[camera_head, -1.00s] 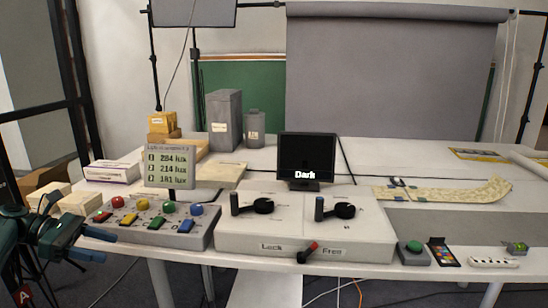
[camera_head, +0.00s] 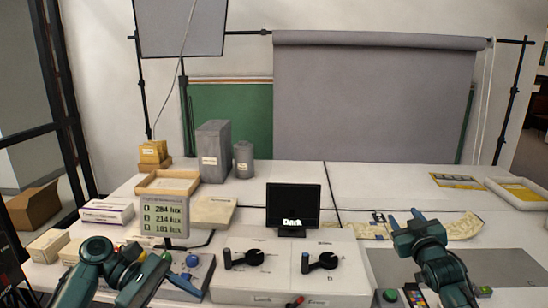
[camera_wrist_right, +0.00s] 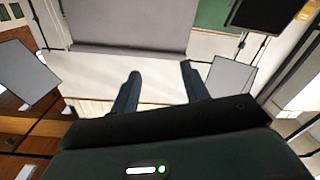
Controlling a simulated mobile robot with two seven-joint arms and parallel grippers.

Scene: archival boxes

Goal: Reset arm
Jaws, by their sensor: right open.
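My right gripper (camera_head: 407,217) is raised over the right part of the table in the head view, its two fingers apart and pointing away from me. Nothing is between them. In the right wrist view its open fingers (camera_wrist_right: 160,85) show with an empty gap. My left arm (camera_head: 110,268) comes in at the lower left, in front of the panel with coloured buttons, and hides part of it. Whether its jaws are open cannot be made out.
A lux display (camera_head: 164,216) is near my left arm. Grey archival boxes (camera_head: 213,150) stand at the back. A patterned strip (camera_head: 465,226) lies beside my right gripper.

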